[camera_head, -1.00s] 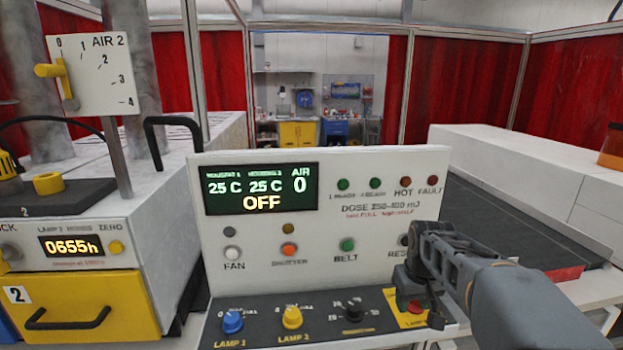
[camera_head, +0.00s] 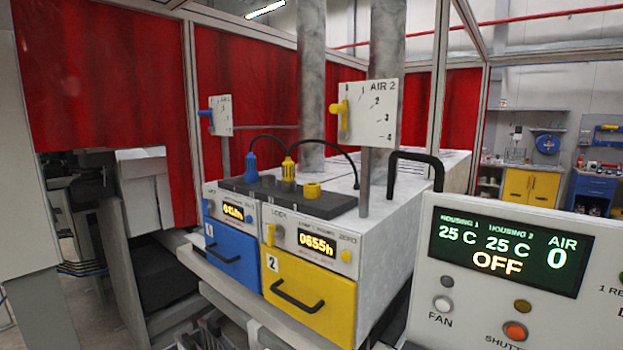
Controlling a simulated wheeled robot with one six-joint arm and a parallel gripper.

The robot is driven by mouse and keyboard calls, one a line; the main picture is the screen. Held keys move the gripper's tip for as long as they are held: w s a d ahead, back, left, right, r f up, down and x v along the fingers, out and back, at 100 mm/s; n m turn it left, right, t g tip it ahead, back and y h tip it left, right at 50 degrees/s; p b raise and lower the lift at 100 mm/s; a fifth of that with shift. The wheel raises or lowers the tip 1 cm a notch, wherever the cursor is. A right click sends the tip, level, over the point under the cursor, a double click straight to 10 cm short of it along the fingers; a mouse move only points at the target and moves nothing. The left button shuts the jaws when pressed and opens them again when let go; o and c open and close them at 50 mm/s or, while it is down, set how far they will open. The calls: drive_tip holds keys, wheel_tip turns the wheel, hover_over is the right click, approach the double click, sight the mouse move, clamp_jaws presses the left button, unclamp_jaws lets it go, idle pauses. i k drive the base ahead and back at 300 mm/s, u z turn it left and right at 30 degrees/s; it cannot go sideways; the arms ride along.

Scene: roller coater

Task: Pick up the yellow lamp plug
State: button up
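The yellow lamp plug (camera_head: 288,170) stands upright on the dark strip (camera_head: 320,204) on top of the lamp housings, with a black cable curving from its top. A short yellow socket or cap (camera_head: 312,190) sits just right of it on the same strip. A blue plug (camera_head: 251,166) stands to its left, also with a black cable. The yellow drawer (camera_head: 318,296) marked 2 is below, under a display reading 0655h. My gripper is not in the current view, so its state is hidden.
The blue drawer (camera_head: 232,256) marked 1 is left of the yellow one. The AIR 2 dial plate (camera_head: 368,112) on its post and a black handle (camera_head: 416,160) rise right of the plugs. The control panel (camera_head: 470,300) reading OFF stands at right.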

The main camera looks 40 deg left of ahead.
sight(288, 166)
drive_tip(key=u, duration=1.95)
